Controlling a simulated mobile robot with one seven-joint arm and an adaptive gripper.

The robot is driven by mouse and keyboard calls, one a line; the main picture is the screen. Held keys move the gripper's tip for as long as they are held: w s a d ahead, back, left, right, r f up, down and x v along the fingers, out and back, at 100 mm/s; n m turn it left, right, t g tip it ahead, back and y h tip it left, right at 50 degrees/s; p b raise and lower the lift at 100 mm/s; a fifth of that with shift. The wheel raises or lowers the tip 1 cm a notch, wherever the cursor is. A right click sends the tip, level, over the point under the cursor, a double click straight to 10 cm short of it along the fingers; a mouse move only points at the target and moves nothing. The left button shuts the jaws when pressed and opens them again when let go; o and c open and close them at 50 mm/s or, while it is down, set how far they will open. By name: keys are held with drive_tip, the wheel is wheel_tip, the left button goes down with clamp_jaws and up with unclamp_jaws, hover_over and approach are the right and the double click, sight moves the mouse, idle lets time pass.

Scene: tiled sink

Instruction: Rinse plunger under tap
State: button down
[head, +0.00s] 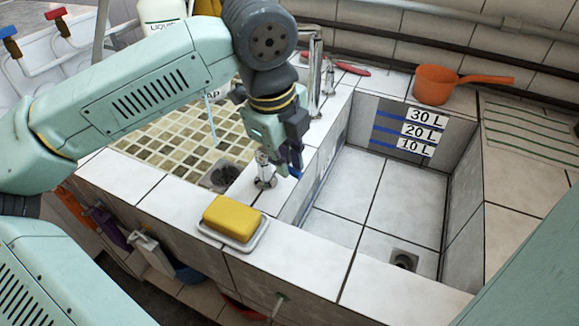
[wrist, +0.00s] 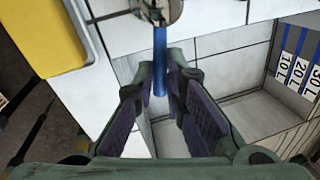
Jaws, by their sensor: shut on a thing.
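I cannot tell whether the chrome base touches the ledge. The chrome tap (head: 315,70) stands behind my gripper, partly hidden by my arm.
A yellow sponge (head: 231,215) lies in a white dish (head: 240,245) on the front ledge. The deep right basin (head: 350,190) has volume labels and looks empty. The left basin (head: 165,135) has mosaic tiles. An orange dipper (head: 435,85) sits at the back right.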

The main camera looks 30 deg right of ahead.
drive_tip(key=shift+a+m, duration=0.25)
drive_tip(key=shift+m, duration=0.25)
drive_tip(key=c, duration=1.7)
unclamp_jaws()
drive_tip(key=shift+o, duration=0.2)
wheel_tip(320, 180, up, 12)
drive_tip(key=a, duration=0.2)
drive_tip(key=shift+s, duration=0.35)
drive_tip(key=shift+f, duration=0.1)
